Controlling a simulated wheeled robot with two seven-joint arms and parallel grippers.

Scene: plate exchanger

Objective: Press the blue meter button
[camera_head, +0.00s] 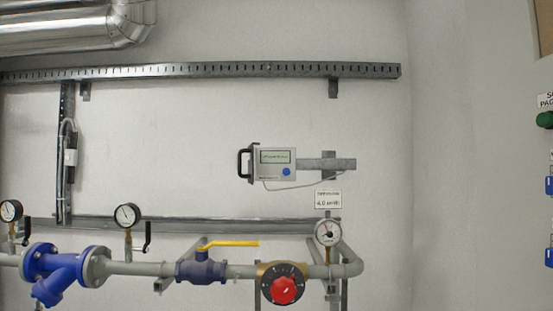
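The blue meter button (287,172) is a small round blue disc on the lower right of the meter's front face. The meter (264,158) is a small grey box with a display in its upper part and a black handle on its left side. It is mounted on a short grey bracket on the wall, near the middle of the view. Nothing covers the button. Neither of my grippers is in view.
Below the meter runs a pipe (150,269) with a blue strainer (62,268), a yellow-handled valve (203,268), a red knob (285,290) and several round gauges. A slotted rail (230,70) crosses above. The wall around the meter is mostly clear.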

